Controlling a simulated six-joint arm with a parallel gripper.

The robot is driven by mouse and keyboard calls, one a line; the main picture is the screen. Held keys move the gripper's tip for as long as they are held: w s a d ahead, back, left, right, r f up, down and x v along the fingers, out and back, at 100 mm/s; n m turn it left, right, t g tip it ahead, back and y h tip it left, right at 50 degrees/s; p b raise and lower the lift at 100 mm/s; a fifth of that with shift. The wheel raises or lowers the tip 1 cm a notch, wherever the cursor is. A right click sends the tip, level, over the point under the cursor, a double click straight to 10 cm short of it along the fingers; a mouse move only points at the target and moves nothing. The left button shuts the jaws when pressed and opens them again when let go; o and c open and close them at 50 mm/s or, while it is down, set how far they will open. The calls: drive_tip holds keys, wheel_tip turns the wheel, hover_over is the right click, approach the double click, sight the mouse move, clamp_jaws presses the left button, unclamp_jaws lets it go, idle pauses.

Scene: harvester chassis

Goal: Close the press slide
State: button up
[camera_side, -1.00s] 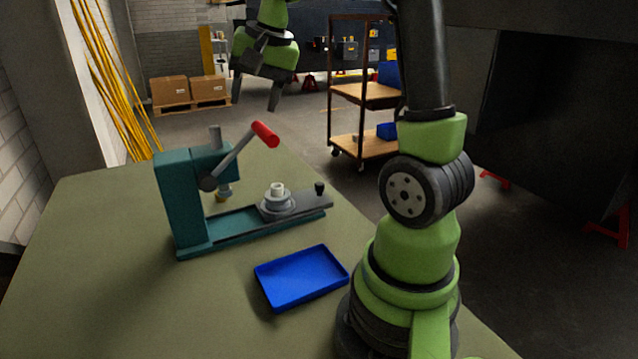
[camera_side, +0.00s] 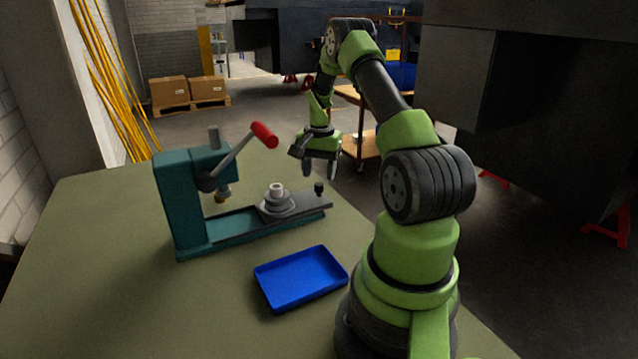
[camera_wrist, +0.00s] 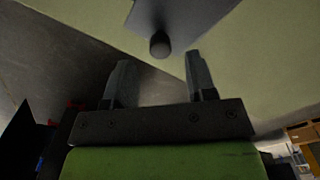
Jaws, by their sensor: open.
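The teal press (camera_side: 185,205) stands on the green table with its red-tipped lever (camera_side: 264,135) raised. Its grey slide (camera_side: 300,206) is pulled out to the right along the base, clear of the ram. A pale round part (camera_side: 277,198) sits on the slide. The black slide knob (camera_side: 319,188) stands at the slide's right end; it also shows in the wrist view (camera_wrist: 160,45), beyond and between my fingertips. My gripper (camera_side: 320,172) is open and empty, above and just beyond the knob, pointing down. It also shows in the wrist view (camera_wrist: 158,62).
A blue tray (camera_side: 300,278) lies on the table in front of the press, near my base. A shelf cart (camera_side: 362,145) stands on the floor behind the table. The table's front left is clear.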

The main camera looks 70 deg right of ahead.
sight(319, 184)
drive_tip(key=shift+f, duration=1.9)
clamp_jaws()
drive_tip(key=w+a, duration=0.8)
drive_tip(key=shift+w+a, duration=0.3)
drive_tip(key=shift+w, duration=0.05)
unclamp_jaws()
drive_tip(key=shift+s+d, duration=0.1)
drive_tip(key=shift+s, duration=0.05)
